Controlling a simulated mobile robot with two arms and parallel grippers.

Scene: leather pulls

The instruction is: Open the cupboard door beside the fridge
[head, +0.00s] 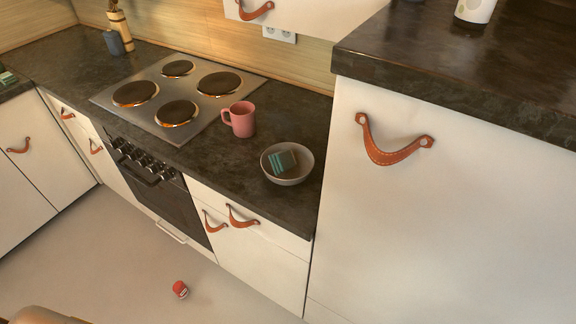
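A tall white front (440,220) fills the right side, under a raised dark worktop. It has a brown leather pull (390,155) near its top left corner and looks shut; I cannot tell whether it is the fridge. Left of it, under the lower worktop, is a shut white cupboard front (265,262). Two leather pulls (243,218) (213,224) hang near its upper left, close to the oven. No fridge is clearly recognisable. Neither of my grippers is in view.
The lower worktop (85,62) holds a hob (200,88), a pink mug (241,120) and a bowl (297,175) with a green sponge (281,161). A black oven (165,200) is below. A small red-and-white object (180,289) lies on the otherwise mostly clear floor (110,260).

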